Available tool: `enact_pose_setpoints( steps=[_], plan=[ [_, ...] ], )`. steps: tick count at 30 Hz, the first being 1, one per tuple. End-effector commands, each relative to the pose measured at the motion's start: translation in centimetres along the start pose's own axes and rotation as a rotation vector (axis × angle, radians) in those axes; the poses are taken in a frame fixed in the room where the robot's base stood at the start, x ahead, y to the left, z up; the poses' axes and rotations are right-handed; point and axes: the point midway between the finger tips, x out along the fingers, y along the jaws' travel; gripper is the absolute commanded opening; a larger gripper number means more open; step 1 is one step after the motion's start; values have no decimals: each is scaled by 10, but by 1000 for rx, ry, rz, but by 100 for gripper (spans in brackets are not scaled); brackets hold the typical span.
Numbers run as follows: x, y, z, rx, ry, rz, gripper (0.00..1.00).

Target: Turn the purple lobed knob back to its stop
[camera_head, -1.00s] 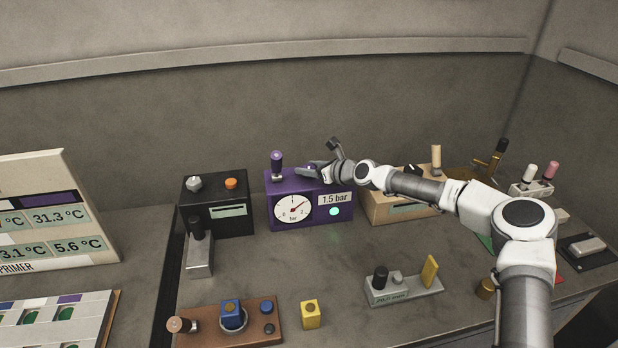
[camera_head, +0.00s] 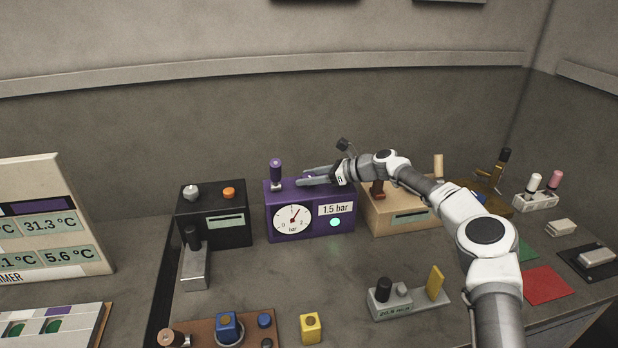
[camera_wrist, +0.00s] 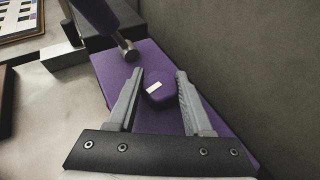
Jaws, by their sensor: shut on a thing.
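The purple box (camera_head: 345,226) stands at the back of the bench, with a round dial (camera_head: 292,220), a "1.5 bar" label and a lit pale-green round light on its front. In the wrist view the purple lobed knob (camera_wrist: 159,87), with a white mark, sits on the box's top (camera_wrist: 120,72). My gripper (camera_wrist: 160,74) has one finger on each side of the knob and is shut on it. In the head view my gripper (camera_head: 306,176) reaches over the box top from the right, and the knob is hidden by the fingers.
A purple-handled lever (camera_head: 275,171) stands on the box just left of my fingers; it also shows in the wrist view (camera_wrist: 98,14). A black box (camera_head: 212,226) is at the left, a tan box (camera_head: 390,219) at the right.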

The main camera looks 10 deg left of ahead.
Motion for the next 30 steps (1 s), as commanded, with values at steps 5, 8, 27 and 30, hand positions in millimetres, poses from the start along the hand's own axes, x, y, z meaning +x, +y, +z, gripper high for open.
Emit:
enact_pose_setpoints(
  steps=[5,8,27,30],
  plan=[
    [0,-1,0,-14,0,26,0],
    [0,-1,0,-17,1,36,0],
    [0,-1,-1,-19,2,43,78],
    [0,0,-1,-19,2,44,81]
  ],
)
